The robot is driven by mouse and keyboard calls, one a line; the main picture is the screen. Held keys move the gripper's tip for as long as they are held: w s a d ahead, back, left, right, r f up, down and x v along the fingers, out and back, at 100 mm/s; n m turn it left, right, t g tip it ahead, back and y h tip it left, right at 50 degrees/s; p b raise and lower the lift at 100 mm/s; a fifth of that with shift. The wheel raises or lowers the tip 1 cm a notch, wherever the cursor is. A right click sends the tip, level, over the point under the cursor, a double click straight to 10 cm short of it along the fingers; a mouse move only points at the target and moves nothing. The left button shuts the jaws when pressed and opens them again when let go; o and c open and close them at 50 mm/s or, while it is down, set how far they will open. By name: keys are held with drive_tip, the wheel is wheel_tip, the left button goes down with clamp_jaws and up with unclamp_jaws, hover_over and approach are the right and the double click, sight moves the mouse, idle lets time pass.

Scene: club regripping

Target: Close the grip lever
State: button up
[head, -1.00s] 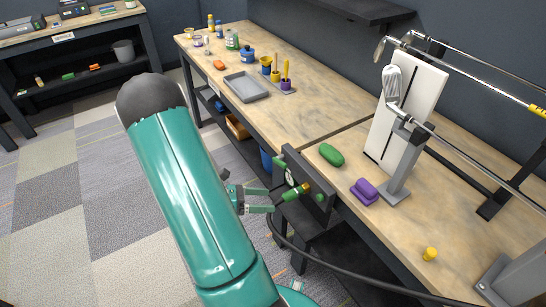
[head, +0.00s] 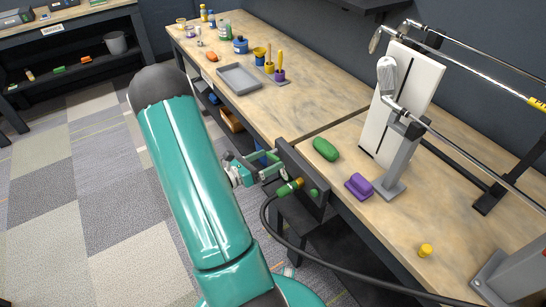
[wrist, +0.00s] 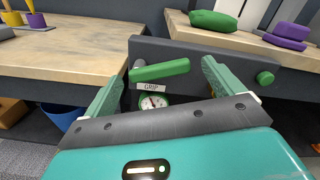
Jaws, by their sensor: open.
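The grip lever (wrist: 162,70) is a green bar lying nearly level on the front of a dark panel (wrist: 230,60), above a "GRIP" label (wrist: 151,87) and a round gauge (wrist: 154,101). My gripper (wrist: 162,72) is open, its two green fingers spread to either side of the lever. The lever shows between the fingertips in the wrist view, and I see no clear contact. In the head view my gripper (head: 268,164) is at the panel's front face, and it largely hides the lever and gauge there.
A green knob (wrist: 265,77) is at the panel's right. On the bench are a green block (head: 325,149), a purple block (head: 359,186) and a club stand (head: 405,155). A blue bin (wrist: 62,117) is below left.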

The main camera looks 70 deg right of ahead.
sight(282, 156)
drive_tip(key=shift+x, duration=1.4)
drive_tip(key=c, duration=1)
drive_tip(key=shift+f+m, duration=0.25)
drive_tip(key=shift+m, duration=0.8)
drive_tip(key=shift+f+m, duration=0.2)
drive_tip(key=shift+m, duration=0.85)
drive_tip(key=o, duration=1)
drive_tip(key=shift+a, duration=0.1)
drive_tip(key=v, duration=1.3)
drive_tip(key=shift+w+a, duration=0.2)
drive_tip(key=shift+w, duration=0.1)
